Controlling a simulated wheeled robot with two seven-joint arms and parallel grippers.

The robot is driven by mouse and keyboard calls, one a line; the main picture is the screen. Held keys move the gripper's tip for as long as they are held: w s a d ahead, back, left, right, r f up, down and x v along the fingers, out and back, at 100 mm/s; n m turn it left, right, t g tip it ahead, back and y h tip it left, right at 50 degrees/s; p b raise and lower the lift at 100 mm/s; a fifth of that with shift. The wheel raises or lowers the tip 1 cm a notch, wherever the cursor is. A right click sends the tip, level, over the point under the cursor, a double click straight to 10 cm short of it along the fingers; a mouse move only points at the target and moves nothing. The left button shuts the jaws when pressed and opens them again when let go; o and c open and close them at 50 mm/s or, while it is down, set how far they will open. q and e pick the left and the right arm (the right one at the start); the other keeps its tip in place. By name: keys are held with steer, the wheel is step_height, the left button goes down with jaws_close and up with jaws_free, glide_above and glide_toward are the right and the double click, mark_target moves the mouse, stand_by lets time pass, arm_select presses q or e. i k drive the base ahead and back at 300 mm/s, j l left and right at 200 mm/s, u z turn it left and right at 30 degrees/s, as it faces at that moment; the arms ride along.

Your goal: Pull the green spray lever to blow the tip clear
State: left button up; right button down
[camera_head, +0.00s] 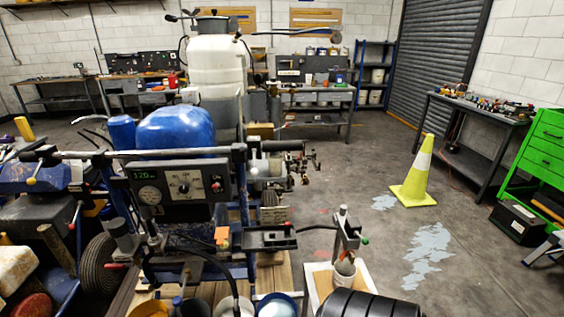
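A small green knob (365,241), which looks like the end of the spray lever, sticks out to the right of an upright metal post (342,228). The post stands to the right of the blue line striper (175,130). A white cup (344,272) sits under the post on a light board (316,272). The spray tip is too small to make out. Neither of my grippers shows in the head view.
A control panel (180,189) with a gauge faces me. Buckets (278,305) stand along the bottom edge. A black ribbed object (365,304) fills the bottom, close to the cup. A yellow cone (415,175) stands on open floor at right, near a green cabinet (541,150).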

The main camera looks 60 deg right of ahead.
mark_target(365, 241)
steer(key=z, duration=2.65)
steer(key=i+l+u, duration=0.1)
steer(key=l, duration=2.25)
steer(key=i+u, duration=0.05)
